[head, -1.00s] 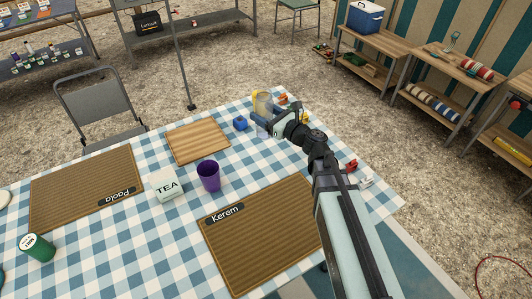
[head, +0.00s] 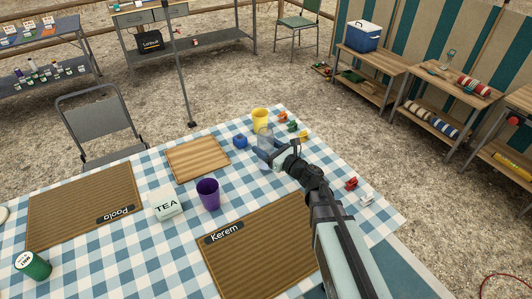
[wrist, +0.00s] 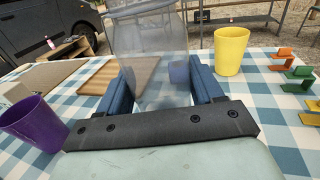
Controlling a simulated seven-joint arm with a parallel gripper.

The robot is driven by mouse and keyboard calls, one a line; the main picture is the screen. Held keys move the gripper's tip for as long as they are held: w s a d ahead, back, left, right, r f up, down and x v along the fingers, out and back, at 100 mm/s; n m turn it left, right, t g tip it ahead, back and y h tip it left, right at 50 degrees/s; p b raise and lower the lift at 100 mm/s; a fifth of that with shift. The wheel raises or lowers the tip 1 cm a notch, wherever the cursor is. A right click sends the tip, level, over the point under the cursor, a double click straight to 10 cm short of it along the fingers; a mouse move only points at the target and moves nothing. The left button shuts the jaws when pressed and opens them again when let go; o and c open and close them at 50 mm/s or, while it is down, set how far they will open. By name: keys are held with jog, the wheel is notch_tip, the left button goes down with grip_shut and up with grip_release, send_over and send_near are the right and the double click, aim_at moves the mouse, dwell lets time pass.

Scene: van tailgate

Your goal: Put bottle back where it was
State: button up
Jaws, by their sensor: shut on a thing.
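The clear, see-through bottle (head: 264,136) is between the blue fingers of my gripper (head: 268,155), near the far right part of the checked table. In the wrist view the bottle (wrist: 148,45) stands roughly upright between the fingers of my gripper (wrist: 163,90), its top cut off by the frame. My gripper is shut on it. I cannot tell whether its base touches the cloth.
A yellow cup (head: 260,120) stands behind the bottle, with a blue object (head: 240,141) to its left. Coloured clips (head: 291,126) lie to the right. A wooden board (head: 197,159), purple cup (head: 208,194) and TEA box (head: 166,205) are further left.

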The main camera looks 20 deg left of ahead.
jog(key=shift+f, duration=1.4)
jog(key=shift+f, duration=0.15)
jog(key=o, duration=1.3)
jog(key=v, duration=1.2)
